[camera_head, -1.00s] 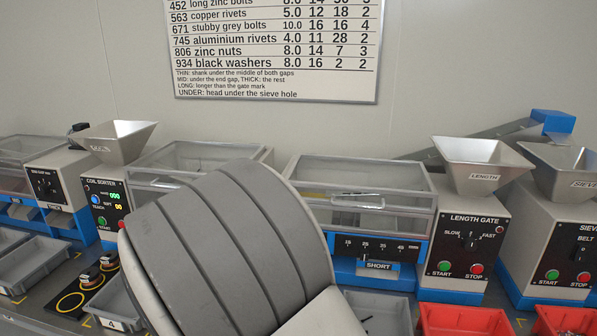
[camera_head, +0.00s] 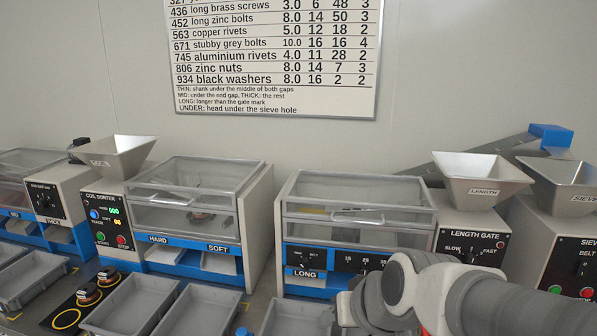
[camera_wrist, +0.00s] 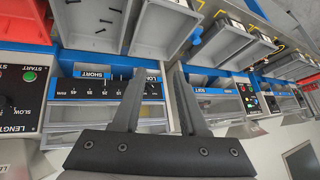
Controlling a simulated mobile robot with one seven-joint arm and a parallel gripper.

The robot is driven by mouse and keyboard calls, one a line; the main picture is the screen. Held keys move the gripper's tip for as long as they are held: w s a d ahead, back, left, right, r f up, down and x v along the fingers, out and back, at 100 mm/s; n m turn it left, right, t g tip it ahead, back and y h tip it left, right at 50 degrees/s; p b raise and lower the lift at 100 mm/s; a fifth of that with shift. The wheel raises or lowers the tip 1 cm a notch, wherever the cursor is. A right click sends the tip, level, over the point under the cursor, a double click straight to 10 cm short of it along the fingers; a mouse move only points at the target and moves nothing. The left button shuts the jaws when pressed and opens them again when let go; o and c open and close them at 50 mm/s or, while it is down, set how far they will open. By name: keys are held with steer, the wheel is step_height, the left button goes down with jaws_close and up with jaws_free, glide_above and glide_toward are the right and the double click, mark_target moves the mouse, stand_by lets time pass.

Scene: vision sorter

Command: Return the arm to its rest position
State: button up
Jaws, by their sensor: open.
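My gripper (camera_wrist: 160,105) shows in the wrist view with its two dark fingers spread apart and nothing between them. Behind the fingers are the length gate's front panel, with its SHORT label and scale, and grey trays beyond it. In the head view my arm enters from the lower right, in front of the length gate machine (camera_head: 467,222). The fingers are out of sight in the head view.
The coil sorter (camera_head: 103,215) and its clear-lidded box (camera_head: 190,190) stand left of the lidded length gate box (camera_head: 355,195). Grey trays (camera_head: 130,305) line the front of the bench. A tray (camera_wrist: 103,25) in the wrist view holds several dark screws or bolts.

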steer(key=s+d+r+m+g+h+p, duration=0.1)
steer(key=s+d+r, duration=0.1)
steer(key=s+d, duration=0.25)
steer(key=s+d+r+h+p, duration=0.1)
steer(key=s+d+r+h, duration=0.15)
steer(key=s, duration=0.25)
step_height(320, 180, up, 11)
steer(key=p, duration=1)
steer(key=shift+d+r+y+p, duration=0.2)
steer(key=shift+d+y+p, duration=0.15)
